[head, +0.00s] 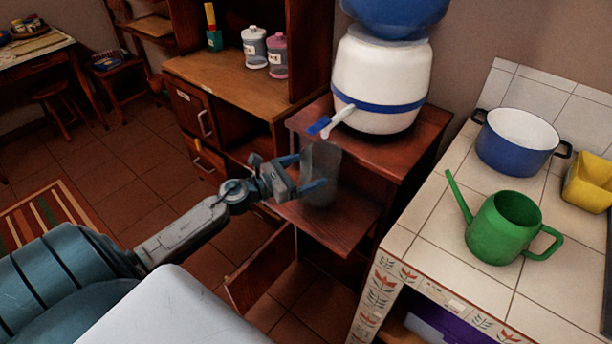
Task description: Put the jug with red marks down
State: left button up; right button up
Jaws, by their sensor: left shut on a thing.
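A clear, greyish jug (322,165) stands roughly upright below the blue tap (319,126) of the water dispenser. No red marks can be made out on it at this size. My left gripper (302,174) comes in from the left and is shut on the jug's left side. The jug is over a dark wood board (345,222) at the front of the cabinet under the dispenser. I cannot tell whether its base touches that board. My right gripper is not in view.
The white dispenser (382,75) stands on the wooden cabinet top (405,135). An open door (262,270) hangs below the board. The tiled counter (425,235) at right holds a green watering can (503,228), a blue pot (515,145) and a yellow container (588,183).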

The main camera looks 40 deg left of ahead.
aim_at(303, 181)
pick_arm(q)
jog(key=shift+w+f, duration=0.1)
jog(key=shift+w, duration=0.15)
jog(key=shift+f, duration=1.65)
jog(key=shift+s+f, duration=0.1)
jog(key=o, duration=0.9)
jog(key=shift+f, duration=0.1)
jog(key=shift+o, duration=0.7)
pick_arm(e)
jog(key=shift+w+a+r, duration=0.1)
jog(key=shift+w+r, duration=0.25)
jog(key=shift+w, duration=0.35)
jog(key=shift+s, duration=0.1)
